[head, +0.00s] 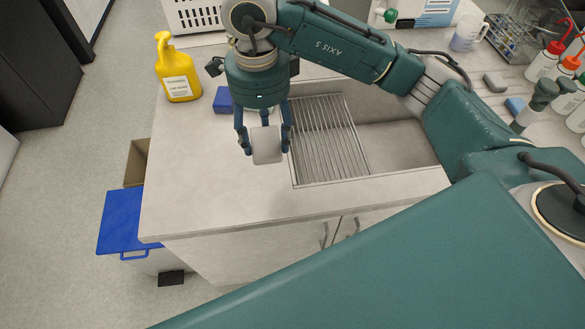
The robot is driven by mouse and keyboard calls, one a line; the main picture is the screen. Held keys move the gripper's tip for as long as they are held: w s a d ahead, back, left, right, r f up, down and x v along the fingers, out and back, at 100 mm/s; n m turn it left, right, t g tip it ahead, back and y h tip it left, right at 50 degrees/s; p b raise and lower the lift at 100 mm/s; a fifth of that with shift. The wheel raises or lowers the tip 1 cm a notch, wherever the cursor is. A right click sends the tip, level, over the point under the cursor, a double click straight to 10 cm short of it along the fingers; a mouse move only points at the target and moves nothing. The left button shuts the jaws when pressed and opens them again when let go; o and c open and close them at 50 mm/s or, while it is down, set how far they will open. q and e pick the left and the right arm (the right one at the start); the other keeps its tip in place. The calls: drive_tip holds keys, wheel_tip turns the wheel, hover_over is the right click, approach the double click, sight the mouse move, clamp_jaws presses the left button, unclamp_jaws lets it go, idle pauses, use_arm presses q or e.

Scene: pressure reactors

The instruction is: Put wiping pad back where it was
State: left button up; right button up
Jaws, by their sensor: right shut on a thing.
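The wiping pad (266,146) is a pale grey block with rounded corners in the head view. My right gripper (264,136) points down with its fingers on both sides of the pad and is shut on it. The pad is over the pale counter (200,190), just left of the sink's drying rack; I cannot tell whether it touches the counter. My left gripper is not in view.
A sink with a metal rack (325,140) lies right of the pad. A yellow soap bottle (177,70) and a blue block (223,101) stand at the back left. A blue-lidded bin (130,215) is on the floor.

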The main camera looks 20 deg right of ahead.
wheel_tip(320, 180, down, 6)
drive_tip(key=p, duration=0.3)
hover_over(271, 190)
wheel_tip(271, 190, down, 8)
drive_tip(key=shift+f, duration=0.55)
wheel_tip(271, 190, down, 4)
drive_tip(key=shift+f+p, duration=0.1)
drive_tip(key=shift+p, duration=0.35)
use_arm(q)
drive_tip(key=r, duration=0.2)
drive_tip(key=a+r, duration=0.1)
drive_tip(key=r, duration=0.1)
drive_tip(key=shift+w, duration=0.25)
use_arm(e)
drive_tip(key=shift+f, duration=0.15)
drive_tip(key=o, duration=1)
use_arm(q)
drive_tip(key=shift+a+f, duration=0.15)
